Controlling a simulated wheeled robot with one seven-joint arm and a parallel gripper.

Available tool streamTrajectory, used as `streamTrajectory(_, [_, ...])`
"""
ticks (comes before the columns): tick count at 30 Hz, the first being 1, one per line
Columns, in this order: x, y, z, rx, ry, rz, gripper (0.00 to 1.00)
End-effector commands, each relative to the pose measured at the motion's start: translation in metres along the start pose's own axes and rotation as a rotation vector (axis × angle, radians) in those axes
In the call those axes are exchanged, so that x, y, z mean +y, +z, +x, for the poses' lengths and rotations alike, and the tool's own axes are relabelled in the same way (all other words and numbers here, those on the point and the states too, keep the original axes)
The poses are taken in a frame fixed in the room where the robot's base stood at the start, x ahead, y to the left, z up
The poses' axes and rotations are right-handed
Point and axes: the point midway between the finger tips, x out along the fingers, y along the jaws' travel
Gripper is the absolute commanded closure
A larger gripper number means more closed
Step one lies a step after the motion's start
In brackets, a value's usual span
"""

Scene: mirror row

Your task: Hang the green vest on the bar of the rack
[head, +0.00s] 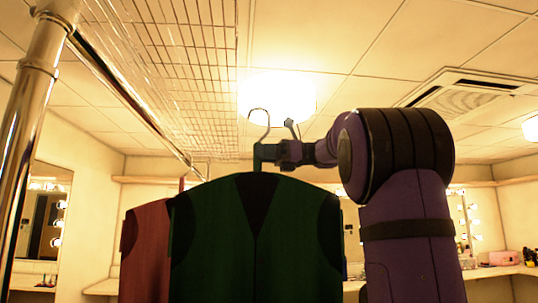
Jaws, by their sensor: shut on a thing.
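The dark green vest (215,235) hangs upright on a hanger in the middle of the head view. The hanger's hook (260,118) rises above my gripper (264,154), which is shut on the hanger's neck just above the vest's collar. The rack's bar (125,92) runs from the upper left back toward the middle. In the picture the hook is to the right of the bar and apart from it; the depth between them is hard to judge. The vest hides the lower part of the rack.
A red garment (146,250) hangs at the left, partly behind the green vest. A shiny rack post (28,120) stands at the far left. A wire grid shelf (180,65) lies above and beside the bar. Lit mirrors and a counter (500,271) line the back.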

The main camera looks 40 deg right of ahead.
Motion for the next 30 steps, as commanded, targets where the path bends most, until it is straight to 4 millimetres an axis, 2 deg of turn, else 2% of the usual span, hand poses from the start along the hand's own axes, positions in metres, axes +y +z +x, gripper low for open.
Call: streamTrajectory(30, [-0.006, 0.003, 0.070, 0.000, 0.001, -0.001, 1.00])
